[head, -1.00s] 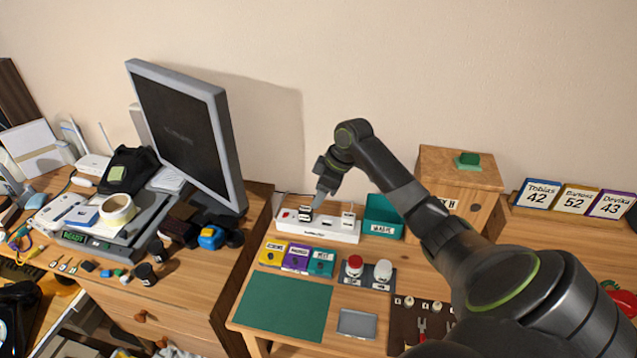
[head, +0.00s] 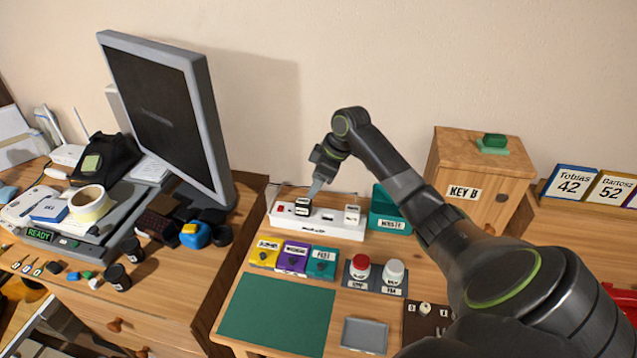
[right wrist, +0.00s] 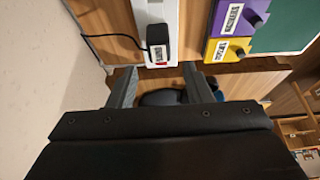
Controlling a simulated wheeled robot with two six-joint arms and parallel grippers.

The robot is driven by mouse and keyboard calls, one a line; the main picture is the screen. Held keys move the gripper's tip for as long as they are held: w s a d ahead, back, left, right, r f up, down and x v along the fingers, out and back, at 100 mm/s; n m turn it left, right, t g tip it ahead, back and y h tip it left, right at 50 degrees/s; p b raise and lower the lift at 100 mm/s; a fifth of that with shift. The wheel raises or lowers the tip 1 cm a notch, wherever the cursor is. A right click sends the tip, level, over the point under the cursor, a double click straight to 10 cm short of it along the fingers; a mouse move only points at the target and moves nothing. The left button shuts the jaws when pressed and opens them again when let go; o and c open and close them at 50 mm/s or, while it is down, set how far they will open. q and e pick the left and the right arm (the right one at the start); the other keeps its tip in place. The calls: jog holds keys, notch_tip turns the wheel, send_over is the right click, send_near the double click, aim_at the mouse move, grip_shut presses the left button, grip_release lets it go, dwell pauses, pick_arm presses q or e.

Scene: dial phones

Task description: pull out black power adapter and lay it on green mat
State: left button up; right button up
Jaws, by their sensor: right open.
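The black power adapter (head: 303,207) sits in the white power strip (head: 345,230) near the wall, towards its left end. The right wrist view shows the adapter (right wrist: 158,42) with a white label and a black cord, on the white strip (right wrist: 170,12). My right gripper (head: 315,191) is open, just above and behind the adapter in the head view. In the right wrist view its two fingers (right wrist: 160,84) are apart with nothing between them, and the adapter lies just beyond the tips. The green mat (head: 277,312) lies bare at the desk's front. My left gripper is not in view.
A white plug (head: 352,214) stands in the strip's right end. Yellow, purple and teal labelled boxes (head: 293,259) stand between strip and mat. A monitor (head: 165,115) stands left.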

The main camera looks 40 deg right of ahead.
aim_at(305, 201)
jog(key=b+x, duration=0.4)
jog(key=shift+w+f+b, duration=0.1)
jog(key=shift+f+b, duration=0.2)
jog(key=shift+f, duration=0.1)
jog(key=shift+w+a+f, duration=0.1)
jog(key=shift+a+f, duration=0.05)
jog(key=shift+f, duration=0.1)
jog(key=shift+x, duration=1.3)
jog(key=c, duration=0.6)
jog(key=shift+w+r, duration=0.1)
jog(key=shift+r, duration=0.05)
jog(key=shift+r+p, duration=0.85)
jog(key=shift+p, duration=0.25)
